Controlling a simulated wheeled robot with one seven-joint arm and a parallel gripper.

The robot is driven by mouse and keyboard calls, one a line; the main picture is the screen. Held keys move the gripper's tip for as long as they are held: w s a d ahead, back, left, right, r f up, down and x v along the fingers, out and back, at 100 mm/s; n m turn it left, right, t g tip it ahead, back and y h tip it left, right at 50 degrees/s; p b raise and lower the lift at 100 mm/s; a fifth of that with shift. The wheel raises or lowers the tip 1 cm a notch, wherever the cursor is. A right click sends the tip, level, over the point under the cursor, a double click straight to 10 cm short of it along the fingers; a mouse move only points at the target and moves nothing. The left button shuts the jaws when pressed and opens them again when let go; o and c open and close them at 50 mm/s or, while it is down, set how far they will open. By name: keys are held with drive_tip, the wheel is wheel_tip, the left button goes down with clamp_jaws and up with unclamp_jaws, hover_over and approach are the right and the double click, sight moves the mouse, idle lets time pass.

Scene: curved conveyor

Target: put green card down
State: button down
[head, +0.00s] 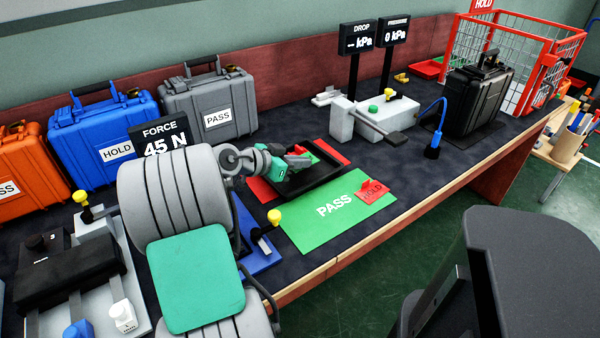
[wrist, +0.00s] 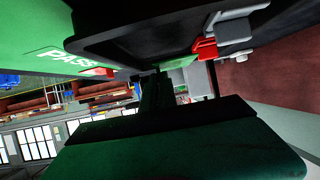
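A flat green panel marked PASS (head: 310,228) lies on the bench in the head view; its PASS print also shows at the upper left of the wrist view (wrist: 30,35). A small red piece (head: 373,188) with pale lettering rests at its right end. My gripper (head: 298,160) is low over the black tray (head: 325,172), behind the panel.
A red mat (head: 262,190) lies around the black tray. A yellow-knobbed fixture (head: 274,217) stands left of the green panel. Hard cases (head: 103,130) line the back left.

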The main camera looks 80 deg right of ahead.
sight(295, 172)
wheel_tip(295, 172, down, 3)
drive_tip(key=shift+w+f, duration=0.1)
drive_tip(key=shift+f, duration=0.05)
drive_tip(key=shift+f+b, duration=0.25)
drive_tip(key=shift+b, duration=0.2)
drive_tip(key=c, duration=1.7)
unclamp_jaws()
drive_tip(key=shift+r, duration=0.1)
drive_tip(key=shift+r+p, duration=0.3)
drive_tip(key=shift+p, duration=0.05)
drive_tip(key=p+v, duration=0.1)
drive_tip(key=v, duration=1.1)
drive_tip(key=shift+f, duration=0.25)
